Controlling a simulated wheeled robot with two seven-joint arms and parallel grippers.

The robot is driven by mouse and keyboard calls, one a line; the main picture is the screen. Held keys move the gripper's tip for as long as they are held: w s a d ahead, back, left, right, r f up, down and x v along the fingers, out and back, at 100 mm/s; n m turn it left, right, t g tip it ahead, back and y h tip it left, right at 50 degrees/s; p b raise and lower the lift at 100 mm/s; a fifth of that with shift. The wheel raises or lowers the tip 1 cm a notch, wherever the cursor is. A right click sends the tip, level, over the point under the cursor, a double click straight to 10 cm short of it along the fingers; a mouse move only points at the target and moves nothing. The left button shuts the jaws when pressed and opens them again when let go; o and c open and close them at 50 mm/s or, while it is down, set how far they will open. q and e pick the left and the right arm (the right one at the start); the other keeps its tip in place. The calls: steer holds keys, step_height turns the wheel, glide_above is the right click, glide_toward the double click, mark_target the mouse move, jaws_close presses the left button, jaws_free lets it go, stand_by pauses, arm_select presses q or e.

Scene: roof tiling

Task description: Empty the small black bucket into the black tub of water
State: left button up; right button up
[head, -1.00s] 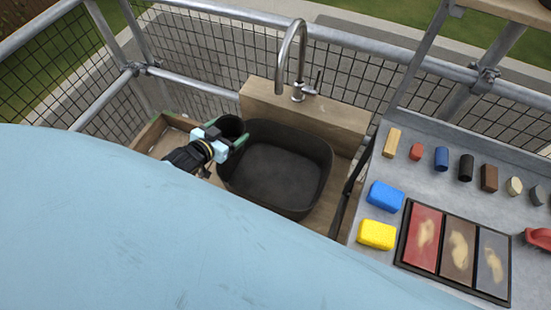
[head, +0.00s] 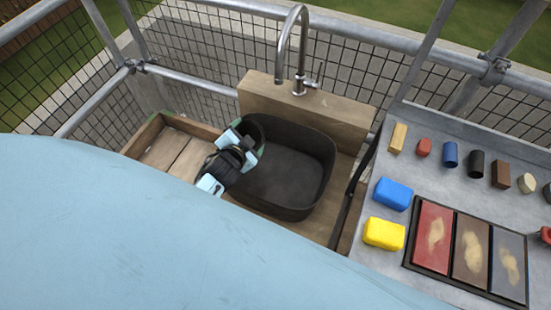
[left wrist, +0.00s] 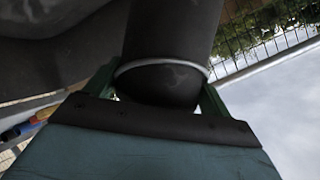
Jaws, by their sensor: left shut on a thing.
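The black tub (head: 318,190) stands below the tap, its dark inside facing up. I cannot make out the water level in it. My left gripper (head: 248,147) is at the tub's left rim, shut on the small black bucket (head: 253,127). The bucket is at the tub's back left edge, partly hidden by the gripper; its tilt and contents are hard to tell. In the left wrist view the bucket (left wrist: 172,35) is a dark rounded body with a pale ring, held between green fingers (left wrist: 160,95). My right gripper is not in view.
A curved metal tap (head: 282,45) rises behind the tub from a wooden block (head: 340,118). A wooden tray (head: 165,150) lies to the left. The grey bench (head: 440,135) at right carries sponges (head: 384,234), blocks and colour trays (head: 432,237). Mesh railing closes the back.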

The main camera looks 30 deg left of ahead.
mark_target(263, 141)
arm_select(q)
steer(key=f+m+y+b, duration=0.1)
steer(key=b, duration=0.1)
steer(key=d+f+m+b, duration=0.1)
steer(key=b, duration=0.1)
steer(key=f+m+y+b, duration=0.1)
steer(key=b, duration=0.1)
steer(key=shift+w+d+g+y, duration=0.25)
steer(key=shift+d+g+y, duration=0.05)
steer(key=shift+d, duration=0.05)
steer(key=shift+d+r+y, duration=0.1)
steer(key=shift+r+y, duration=0.2)
steer(key=shift+d+r+m+b, duration=0.15)
steer(key=shift+d+m+b, duration=0.05)
steer(key=shift+m+b, duration=0.35)
steer(key=shift+w+d+r+m+y+b, duration=0.1)
steer(key=shift+w+d+m+y+b, duration=0.05)
steer(key=shift+d+m+y+b, duration=0.3)
steer(key=shift+w+d+r+m+y+b, duration=0.15)
steer(key=shift+d+y, duration=0.1)
steer(key=shift+d, duration=0.3)
steer(key=shift+w+d+r+m+y, duration=0.1)
steer(key=shift+d+m+y, duration=0.3)
steer(key=shift+m, duration=0.25)
steer(key=shift+d+r+m+y+b, duration=0.1)
steer(key=shift+d+m+y+b, duration=0.1)
steer(key=shift+m+y+b, duration=0.3)
